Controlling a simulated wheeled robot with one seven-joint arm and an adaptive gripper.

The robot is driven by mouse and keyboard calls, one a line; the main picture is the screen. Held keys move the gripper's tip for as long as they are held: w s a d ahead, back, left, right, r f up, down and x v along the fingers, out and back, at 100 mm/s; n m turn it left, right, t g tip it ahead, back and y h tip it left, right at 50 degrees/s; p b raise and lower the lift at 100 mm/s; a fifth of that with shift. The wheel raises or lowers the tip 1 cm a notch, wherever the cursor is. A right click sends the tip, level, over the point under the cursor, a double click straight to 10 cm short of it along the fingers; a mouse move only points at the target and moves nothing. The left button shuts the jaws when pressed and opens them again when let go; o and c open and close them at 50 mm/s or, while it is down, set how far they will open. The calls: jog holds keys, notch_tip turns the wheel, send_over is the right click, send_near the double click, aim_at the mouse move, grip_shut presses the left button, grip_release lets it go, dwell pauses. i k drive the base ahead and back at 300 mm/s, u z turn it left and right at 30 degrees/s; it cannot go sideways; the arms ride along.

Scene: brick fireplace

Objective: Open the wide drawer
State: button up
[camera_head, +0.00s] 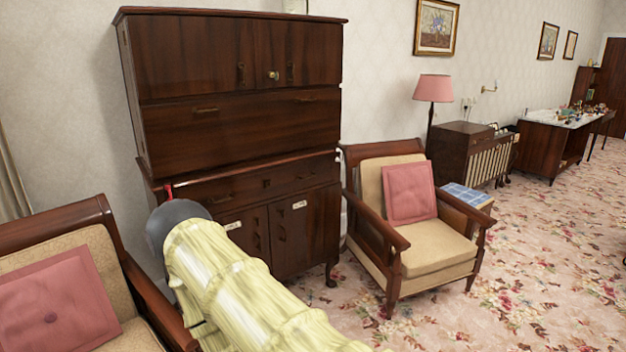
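A tall dark wooden cabinet (232,50) stands against the wall left of centre. Its middle has a wide, tall front (250,130) with two handles near its top edge, and it looks closed. Below it is a shallower wide drawer (245,187) with handles and a keyhole plate, also closed. I cannot tell which one is the wide drawer meant. My pale yellow arm, with a dark rounded end, covers the cabinet's lower left part.
A wooden armchair with a pink cushion (409,193) stands right of the cabinet, close to its side. Another armchair (62,270) is at the lower left, near my arm. A pink lamp (433,88) stands behind. Floral carpet (540,265) is open at right.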

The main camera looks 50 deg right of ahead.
aim_at(221, 196)
jog(key=z, duration=1.7)
jog(key=i, duration=2.85)
jog(key=u, duration=2.5)
jog(key=k, duration=0.5)
jog(key=z, duration=1.8)
